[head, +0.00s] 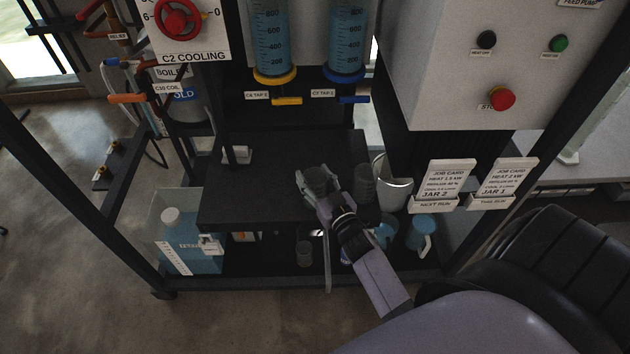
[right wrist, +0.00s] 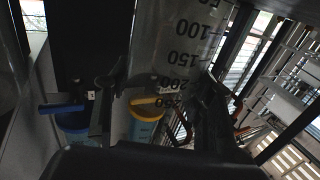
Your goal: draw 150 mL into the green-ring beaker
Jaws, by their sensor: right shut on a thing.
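My right gripper (head: 313,176) is shut on a clear beaker (head: 317,184) above the dark shelf. In the right wrist view, the held beaker (right wrist: 180,45) fills the upper middle, with marks 100, 150 and 200 between the fingers (right wrist: 160,110). Its ring colour cannot be made out, and I see no liquid in it. Two graduated cylinders with blue liquid hang behind: one with a yellow collar and yellow tap handle (head: 287,101), one with a blue collar and blue tap handle (head: 354,100). The held beaker is below and in front of both taps. My left gripper is not in view.
Another beaker (head: 364,184) stands on the shelf (head: 250,205) right of the gripper, beside a pale bucket (head: 394,190). A small beaker (head: 304,254) and a blue jerrycan (head: 190,245) are lower down. Job cards (head: 451,184) and a control box (head: 480,70) are at right. The shelf's left part is mostly clear.

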